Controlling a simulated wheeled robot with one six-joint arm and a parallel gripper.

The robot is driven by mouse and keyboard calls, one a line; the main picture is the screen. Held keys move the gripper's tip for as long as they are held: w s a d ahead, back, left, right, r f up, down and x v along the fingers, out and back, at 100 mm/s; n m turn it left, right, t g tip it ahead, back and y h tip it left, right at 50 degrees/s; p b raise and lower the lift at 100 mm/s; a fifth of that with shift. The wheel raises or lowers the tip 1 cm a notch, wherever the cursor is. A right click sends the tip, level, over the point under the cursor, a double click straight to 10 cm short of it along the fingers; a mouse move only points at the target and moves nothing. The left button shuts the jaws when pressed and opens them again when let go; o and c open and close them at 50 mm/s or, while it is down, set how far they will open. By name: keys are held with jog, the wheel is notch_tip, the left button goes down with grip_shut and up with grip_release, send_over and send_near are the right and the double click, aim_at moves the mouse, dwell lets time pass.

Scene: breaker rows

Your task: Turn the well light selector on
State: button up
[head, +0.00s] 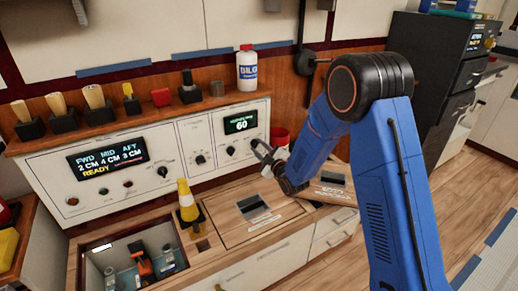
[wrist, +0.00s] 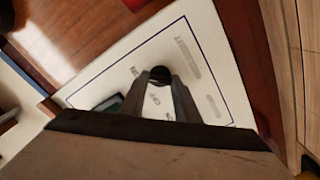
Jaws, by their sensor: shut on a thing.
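In the wrist view a round black knob (wrist: 160,72) on a white, blue-bordered panel (wrist: 205,75) sits between the tips of my gripper (wrist: 162,86). My fingers are shut on this selector knob. Blurred print, which seems to include ON and OFF, lies beside it. I cannot tell which mark the knob points to. In the head view my gripper (head: 262,150) is at the right end of the white control panel (head: 215,172), by the small display (head: 240,122) reading 60. The gripped knob is hidden there by my gripper.
Another black knob (head: 231,151) is just left of my gripper. A white bottle (head: 247,69) stands on the shelf above.

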jog(key=shift+f, duration=0.1)
jog(key=o, duration=1)
jog(key=shift+o, duration=0.2)
jog(key=shift+s+d, duration=0.1)
jog(key=v, duration=1.7)
jog(key=shift+d, duration=0.15)
